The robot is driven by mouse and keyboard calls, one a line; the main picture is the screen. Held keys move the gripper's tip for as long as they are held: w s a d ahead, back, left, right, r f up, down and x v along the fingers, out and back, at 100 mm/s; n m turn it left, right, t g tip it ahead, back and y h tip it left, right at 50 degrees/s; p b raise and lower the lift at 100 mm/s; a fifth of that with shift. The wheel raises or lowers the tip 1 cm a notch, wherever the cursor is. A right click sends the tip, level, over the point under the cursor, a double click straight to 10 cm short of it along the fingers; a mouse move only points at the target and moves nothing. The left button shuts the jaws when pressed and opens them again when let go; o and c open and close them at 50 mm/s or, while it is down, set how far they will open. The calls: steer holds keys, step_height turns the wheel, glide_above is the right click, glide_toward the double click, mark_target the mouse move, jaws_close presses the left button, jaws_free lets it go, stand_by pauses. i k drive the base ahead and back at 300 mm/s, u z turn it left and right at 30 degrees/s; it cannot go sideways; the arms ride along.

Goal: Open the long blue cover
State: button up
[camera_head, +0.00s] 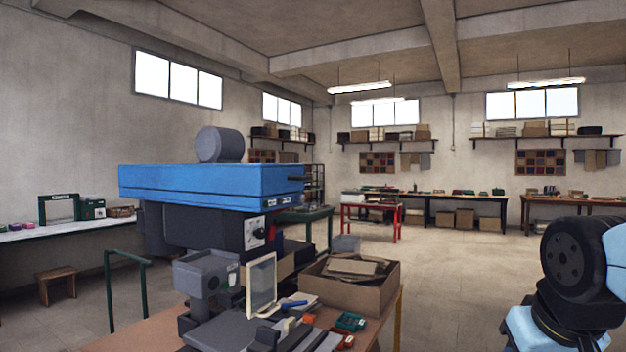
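The long blue cover (210,183) is a wide, flat box shape lying level on top of a dark grey machine (200,228) at left of centre. A thin pale line runs along its side, and it looks shut. A short dark rod (297,178) sticks out at its right end. A grey cylinder (220,145) shows above its back edge; I cannot tell whether it touches the cover. My gripper is out of view; only a black and pale blue part of my arm shows at the lower right, well apart from the cover.
A bench (135,336) in front bears the machine's grey lower parts, a clear upright guard (261,285), small tools and a cardboard box (350,287) with brown pieces. A green rail (127,257) stands at left. The floor (440,285) right of the bench is clear.

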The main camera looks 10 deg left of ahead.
mark_target(219, 151)
steer(key=i, duration=1)
